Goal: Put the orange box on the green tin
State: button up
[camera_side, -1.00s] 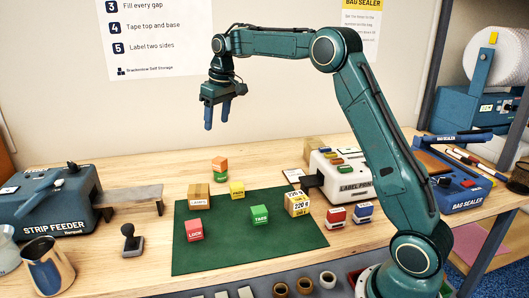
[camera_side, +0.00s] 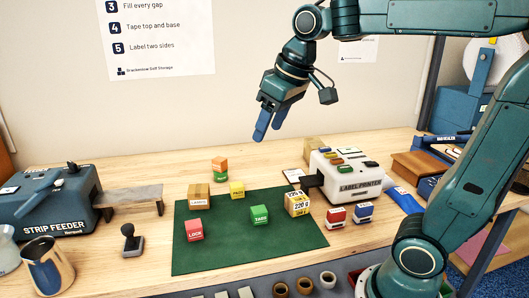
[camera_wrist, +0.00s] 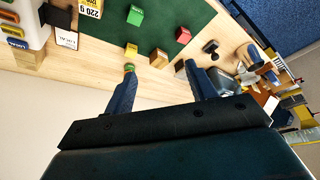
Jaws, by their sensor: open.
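The orange box (camera_side: 220,163) sits on top of the small round green tin (camera_side: 220,177), on the bare wood behind the green mat. The tin also shows in the wrist view (camera_wrist: 129,67), beside one fingertip; the finger partly hides the stack there. My gripper (camera_side: 267,134) is open and empty. It is raised well above the table, to the right of the stack and apart from it. Its two blue fingers also show spread in the wrist view (camera_wrist: 160,70).
The green mat (camera_side: 210,255) carries a red box (camera_side: 194,230), a green box (camera_side: 259,215), a carton (camera_side: 199,197), a yellow box (camera_side: 237,190) and a 220 g carton (camera_side: 297,203). The label printer (camera_side: 345,180) stands right; the strip feeder (camera_side: 45,205) stands left.

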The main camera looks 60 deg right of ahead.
jog(key=s+a+f, duration=0.1)
jog(key=s+f, duration=0.2)
jog(key=s, duration=0.4)
jog(key=s+a+f+t, duration=0.1)
jog(key=s+f, duration=0.3)
jog(key=s, duration=0.2)
jog(key=shift+s+a, duration=0.15)
jog(key=shift+s, duration=0.2)
